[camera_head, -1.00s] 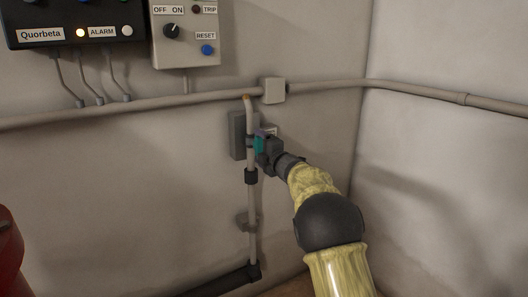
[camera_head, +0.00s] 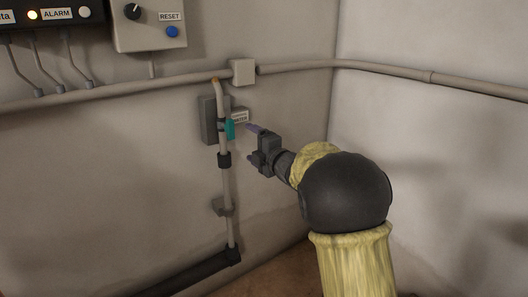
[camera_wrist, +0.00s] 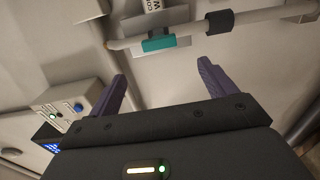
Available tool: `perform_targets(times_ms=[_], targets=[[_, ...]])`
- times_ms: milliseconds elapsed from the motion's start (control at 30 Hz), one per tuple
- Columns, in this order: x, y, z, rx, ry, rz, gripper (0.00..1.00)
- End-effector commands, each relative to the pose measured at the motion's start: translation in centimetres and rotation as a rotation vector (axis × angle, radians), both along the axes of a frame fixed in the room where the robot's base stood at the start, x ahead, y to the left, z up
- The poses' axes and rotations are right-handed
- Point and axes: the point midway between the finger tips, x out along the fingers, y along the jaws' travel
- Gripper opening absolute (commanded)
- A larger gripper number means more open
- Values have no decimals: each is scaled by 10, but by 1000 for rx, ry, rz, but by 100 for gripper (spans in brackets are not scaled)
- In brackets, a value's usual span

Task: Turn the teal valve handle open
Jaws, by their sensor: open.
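The teal valve handle (camera_head: 230,129) sits on a thin grey vertical pipe (camera_head: 227,185) at the wall. In the wrist view the teal handle (camera_wrist: 158,43) lies lengthwise along the pipe (camera_wrist: 262,14), beyond the fingertips. My gripper (camera_head: 254,131) is to the right of the handle, with a visible gap. In the wrist view my gripper (camera_wrist: 162,70) has its two purple fingers spread apart with nothing between them. The handle is not covered by the fingers in either view.
A grey plate (camera_head: 207,121) and a small white label (camera_head: 240,117) are by the valve. A horizontal conduit with a junction box (camera_head: 243,72) runs above. A control box with a blue reset button (camera_head: 172,32) hangs at upper left.

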Motion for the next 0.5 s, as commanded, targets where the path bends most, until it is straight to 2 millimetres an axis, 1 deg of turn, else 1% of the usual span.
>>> perform_targets(times_ms=[33,100,233,333,500], targets=[[-8,-6,1,1,2,-3,84],[-18,-13,1,1,1,-3,84],[-33,-24,1,1,1,-3,84],[-40,-28,0,-1,1,-2,84],[-43,-30,-1,-2,1,-1,84]])
